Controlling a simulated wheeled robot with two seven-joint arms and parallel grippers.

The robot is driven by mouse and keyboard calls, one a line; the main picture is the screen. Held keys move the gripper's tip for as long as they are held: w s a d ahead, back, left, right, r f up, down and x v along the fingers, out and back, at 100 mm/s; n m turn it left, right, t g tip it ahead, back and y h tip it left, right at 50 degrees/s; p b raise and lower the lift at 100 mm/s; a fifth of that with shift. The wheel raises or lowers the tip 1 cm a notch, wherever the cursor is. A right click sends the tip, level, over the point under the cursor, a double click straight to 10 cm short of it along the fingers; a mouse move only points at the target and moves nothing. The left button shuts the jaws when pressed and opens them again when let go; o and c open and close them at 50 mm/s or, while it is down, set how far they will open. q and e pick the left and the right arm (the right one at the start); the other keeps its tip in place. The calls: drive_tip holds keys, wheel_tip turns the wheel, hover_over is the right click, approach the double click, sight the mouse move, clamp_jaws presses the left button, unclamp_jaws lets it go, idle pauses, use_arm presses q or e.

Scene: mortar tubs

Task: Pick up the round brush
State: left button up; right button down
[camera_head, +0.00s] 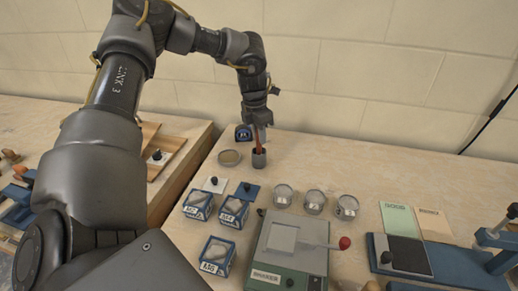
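A thin reddish handle, probably the round brush (260,138), stands upright in a small grey cup (259,159) at the back of the table. Its lower end is hidden inside the cup. My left gripper (260,126) points down from above, right at the top of the handle. The fingers are dark and small here, so I cannot tell whether they are closed on the handle or only around it. My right gripper is not in view.
A blue device (243,133) and a round dish (229,157) stand close to the cup. In front are labelled tubs (197,205), several round glass jars (314,201) and a shaker (287,255) with a red-knobbed lever. The table right of the cup is clear, with a wall behind.

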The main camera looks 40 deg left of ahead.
use_arm(q)
clamp_jaws()
drive_tip(key=shift+r, duration=0.1)
